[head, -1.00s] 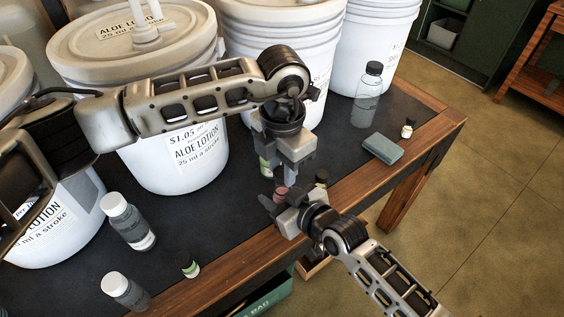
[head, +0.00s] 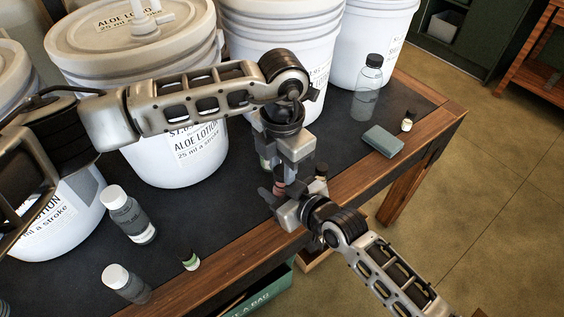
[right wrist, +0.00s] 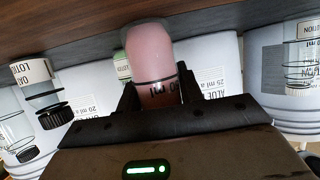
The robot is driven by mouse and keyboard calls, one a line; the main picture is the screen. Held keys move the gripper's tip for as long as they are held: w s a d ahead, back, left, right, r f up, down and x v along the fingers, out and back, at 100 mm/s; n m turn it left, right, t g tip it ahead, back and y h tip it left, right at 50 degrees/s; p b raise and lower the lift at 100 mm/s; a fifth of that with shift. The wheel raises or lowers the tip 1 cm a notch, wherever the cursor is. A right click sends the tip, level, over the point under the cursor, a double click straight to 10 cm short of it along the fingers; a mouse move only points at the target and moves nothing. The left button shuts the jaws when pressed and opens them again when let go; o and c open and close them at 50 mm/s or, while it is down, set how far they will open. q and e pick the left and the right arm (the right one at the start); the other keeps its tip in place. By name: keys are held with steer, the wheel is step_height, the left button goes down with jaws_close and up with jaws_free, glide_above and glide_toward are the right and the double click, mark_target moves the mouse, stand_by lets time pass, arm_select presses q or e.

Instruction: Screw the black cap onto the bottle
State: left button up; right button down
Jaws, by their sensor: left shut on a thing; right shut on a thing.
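The bottle (right wrist: 150,62) is small and pink with a "50 ml" marking. It stands between the fingers of my right gripper (right wrist: 160,95) in the right wrist view, which looks upside down. In the head view the bottle (head: 279,186) is a small pink patch, mostly hidden by both grippers. My right gripper (head: 284,200) is shut on it near the table's front edge. My left gripper (head: 283,170) points down directly above the bottle, shut on what is most likely the black cap; fingers hide it. I cannot tell whether cap and bottle touch.
White lotion buckets (head: 175,150) stand close behind the grippers.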

arm_select(q)
steer(key=shift+s+f, duration=0.1)
steer(key=shift+f, duration=0.35)
